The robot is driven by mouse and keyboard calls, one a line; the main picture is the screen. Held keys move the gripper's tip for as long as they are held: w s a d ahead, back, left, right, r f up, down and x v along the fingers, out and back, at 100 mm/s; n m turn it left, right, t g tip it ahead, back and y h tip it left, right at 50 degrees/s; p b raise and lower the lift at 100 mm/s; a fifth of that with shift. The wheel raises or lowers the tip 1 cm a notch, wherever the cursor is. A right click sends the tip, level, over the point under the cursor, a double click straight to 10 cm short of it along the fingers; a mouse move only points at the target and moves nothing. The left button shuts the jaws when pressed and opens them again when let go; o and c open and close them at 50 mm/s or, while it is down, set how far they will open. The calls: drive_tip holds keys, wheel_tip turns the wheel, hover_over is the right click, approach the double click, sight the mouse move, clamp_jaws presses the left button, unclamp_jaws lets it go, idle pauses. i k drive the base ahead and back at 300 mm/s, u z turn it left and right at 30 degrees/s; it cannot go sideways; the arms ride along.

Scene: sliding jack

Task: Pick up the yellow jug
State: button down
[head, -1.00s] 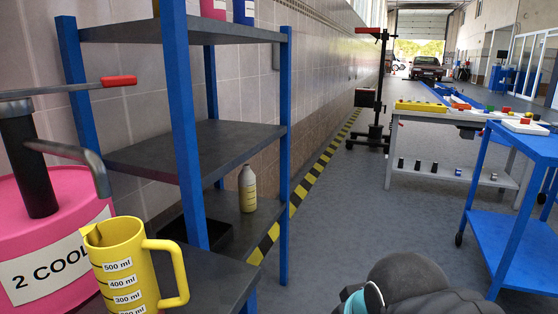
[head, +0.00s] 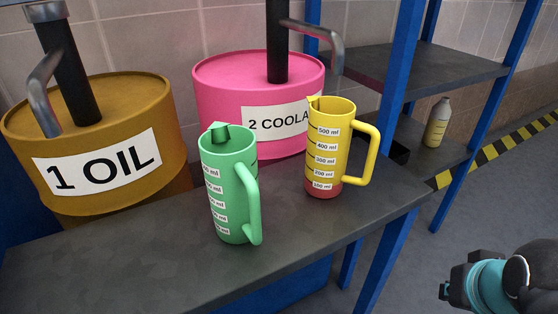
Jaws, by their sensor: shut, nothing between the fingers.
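The yellow jug (head: 328,146) stands upright near the right end of the dark bench (head: 130,265). It has a measuring scale up to 500 ml, a reddish band at its bottom and a handle on its right side. A green jug (head: 226,185) stands left of it and nearer, its handle also to the right. My gripper (head: 447,290) shows at the lower right, dark, beside a teal ring on my arm. It is shut and empty, well apart from the yellow jug; its fingertips are small and hard to make out.
Behind the jugs stand a brown drum (head: 90,130) labelled "1 OIL" and a pink drum (head: 225,92) labelled "2 COOLA...", both with pump handles. A blue-framed shelf (head: 400,60) with a bottle (head: 437,123) stands right. Bare bench lies left of the green jug.

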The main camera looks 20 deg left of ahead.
sight(331, 121)
drive_tip(key=u, duration=1.95)
drive_tip(key=k, duration=1.25)
drive_tip(key=z, duration=1.45)
drive_tip(key=i, duration=0.5)
drive_tip(key=u, duration=0.05)
